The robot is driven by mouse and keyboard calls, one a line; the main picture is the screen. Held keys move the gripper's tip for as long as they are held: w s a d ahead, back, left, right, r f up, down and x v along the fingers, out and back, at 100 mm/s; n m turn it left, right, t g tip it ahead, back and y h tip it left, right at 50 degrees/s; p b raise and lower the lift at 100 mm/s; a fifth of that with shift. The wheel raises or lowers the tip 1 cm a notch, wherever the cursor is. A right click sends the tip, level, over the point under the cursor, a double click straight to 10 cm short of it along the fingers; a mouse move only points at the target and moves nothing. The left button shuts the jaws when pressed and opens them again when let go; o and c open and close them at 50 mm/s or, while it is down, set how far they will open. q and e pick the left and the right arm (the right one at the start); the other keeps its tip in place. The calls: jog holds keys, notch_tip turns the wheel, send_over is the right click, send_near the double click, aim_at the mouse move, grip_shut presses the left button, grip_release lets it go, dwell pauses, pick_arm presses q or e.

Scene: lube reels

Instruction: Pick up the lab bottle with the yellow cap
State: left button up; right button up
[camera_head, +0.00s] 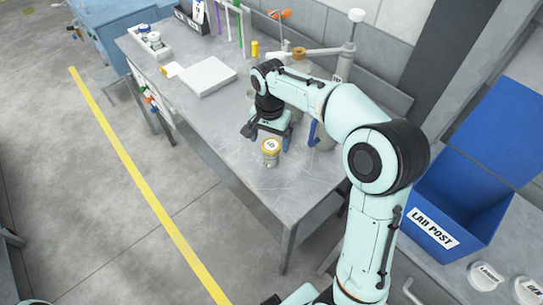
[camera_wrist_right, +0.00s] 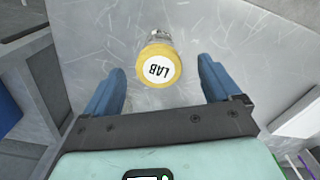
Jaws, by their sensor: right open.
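The lab bottle with the yellow cap (camera_head: 270,148) stands upright near the front edge of the grey metal table (camera_head: 232,155). Its white label on the cap reads LAB in the right wrist view (camera_wrist_right: 158,68). My right gripper (camera_head: 270,133) is just beside and above the bottle. In the right wrist view its two blue fingers (camera_wrist_right: 160,85) are open, one to each side of the cap, with clear gaps on both sides. They do not touch it there. My left gripper is not in view.
A white flat box (camera_head: 207,77) lies left on the table. Metal cans and a blue-handled jug (camera_head: 325,136) stand close behind my right arm. A blue bin marked LAB POST (camera_head: 432,229) is at the right. The table front around the bottle is clear.

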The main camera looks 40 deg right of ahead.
aim_at(271, 146)
jog(key=shift+w+d+f, duration=0.1)
jog(key=shift+f, duration=0.6)
jog(key=f, duration=0.5)
jog(key=shift+s, duration=0.2)
jog(key=shift+r, duration=0.1)
jog(key=c, duration=1.1)
